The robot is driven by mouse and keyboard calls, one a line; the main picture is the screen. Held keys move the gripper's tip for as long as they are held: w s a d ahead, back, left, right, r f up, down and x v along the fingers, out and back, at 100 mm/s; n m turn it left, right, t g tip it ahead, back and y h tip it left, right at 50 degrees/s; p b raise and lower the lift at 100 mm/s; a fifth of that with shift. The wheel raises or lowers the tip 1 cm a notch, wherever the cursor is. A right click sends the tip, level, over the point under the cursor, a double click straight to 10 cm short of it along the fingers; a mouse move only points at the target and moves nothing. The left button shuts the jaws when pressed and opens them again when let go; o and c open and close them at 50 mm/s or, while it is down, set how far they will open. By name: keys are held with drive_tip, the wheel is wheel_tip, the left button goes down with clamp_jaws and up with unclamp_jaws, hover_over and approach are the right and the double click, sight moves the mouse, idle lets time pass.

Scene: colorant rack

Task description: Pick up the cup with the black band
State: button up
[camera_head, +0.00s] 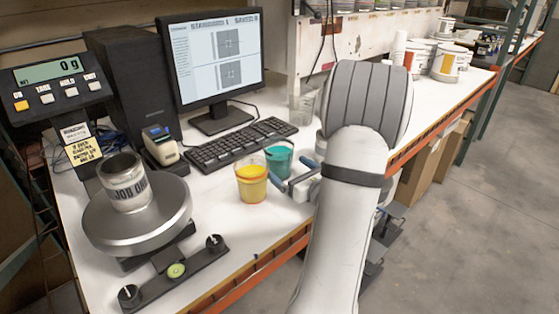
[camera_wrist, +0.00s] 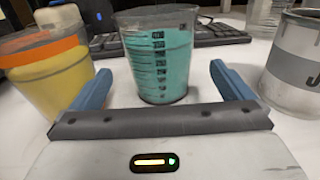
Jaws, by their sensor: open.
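A clear cup with teal liquid (camera_head: 279,157) stands upright on the white bench, right of the yellow cup. In the wrist view the teal cup (camera_wrist: 160,65) shows black measuring marks and a dark strip near its rim; I cannot tell for sure that this strip is a black band. The yellow cup (camera_head: 252,185) has an orange band, clear in the wrist view (camera_wrist: 45,70). My gripper (camera_head: 291,174) is open and low over the bench, its blue fingers pointing at the teal cup. In the wrist view the gripper (camera_wrist: 160,78) has one finger on each side, with the cup beyond.
A metal can with a grey band (camera_wrist: 292,65) stands close to the right finger. The keyboard (camera_head: 238,143) and monitor (camera_head: 215,60) are behind the cups. A scale (camera_head: 138,215) holding a can (camera_head: 124,182) is at left. A clear beaker (camera_head: 302,104) stands behind my arm.

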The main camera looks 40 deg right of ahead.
sight(279, 150)
drive_tip(key=w, duration=0.5)
drive_tip(key=shift+w+p, duration=0.3)
drive_tip(key=shift+p, duration=0.05)
drive_tip(key=c, duration=1.2)
drive_tip(key=shift+r, duration=0.1)
drive_tip(key=shift+c, duration=0.5)
drive_tip(key=shift+r, duration=0.1)
